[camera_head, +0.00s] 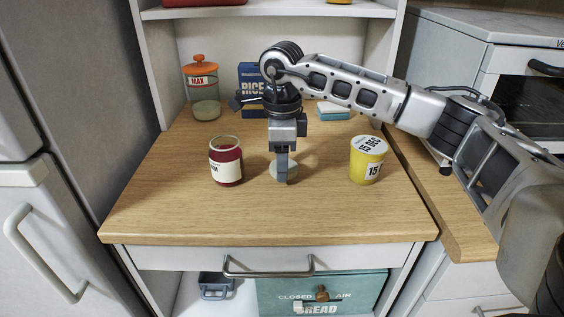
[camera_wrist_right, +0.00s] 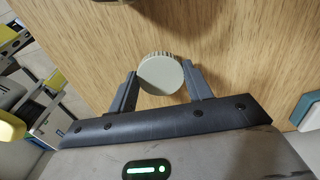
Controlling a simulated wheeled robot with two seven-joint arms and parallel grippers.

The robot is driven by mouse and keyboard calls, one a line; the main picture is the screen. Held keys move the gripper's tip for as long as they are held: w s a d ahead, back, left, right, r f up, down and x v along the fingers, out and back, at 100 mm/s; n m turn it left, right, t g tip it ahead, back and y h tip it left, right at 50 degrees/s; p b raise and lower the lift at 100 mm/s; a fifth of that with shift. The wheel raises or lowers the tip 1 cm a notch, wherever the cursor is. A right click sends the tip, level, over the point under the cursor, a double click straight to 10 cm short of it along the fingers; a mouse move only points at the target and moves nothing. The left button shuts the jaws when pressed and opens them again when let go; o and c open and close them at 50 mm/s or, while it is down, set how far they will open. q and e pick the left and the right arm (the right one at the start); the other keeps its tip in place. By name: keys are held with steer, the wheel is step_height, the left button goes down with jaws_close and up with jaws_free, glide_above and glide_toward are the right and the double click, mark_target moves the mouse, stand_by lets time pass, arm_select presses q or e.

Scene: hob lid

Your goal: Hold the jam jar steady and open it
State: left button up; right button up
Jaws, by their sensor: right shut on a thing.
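The jam jar (camera_head: 226,163) stands upright on the wooden counter, left of centre in the head view. It holds dark red jam, has a white label, and its top shows no lid. My right gripper (camera_head: 282,178) points down just right of the jar, apart from it. It is shut on a round cream lid (camera_head: 293,169), partly hidden behind the fingers. In the right wrist view the lid (camera_wrist_right: 161,75) sits between the two fingers (camera_wrist_right: 161,88). The lid is at or close above the counter; I cannot tell if it touches. My left gripper is not in view.
A yellow tub (camera_head: 367,161) stands to the right on the counter (camera_head: 270,222). Behind are an orange-lidded jar (camera_head: 202,88), a blue rice box (camera_head: 249,76) and a blue-white sponge-like block (camera_head: 333,111). The counter's front strip is clear.

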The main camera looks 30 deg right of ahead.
steer(key=shift+f, duration=0.65)
steer(key=shift+f, duration=0.2)
steer(key=o, duration=1.1)
steer(key=shift+r, duration=0.1)
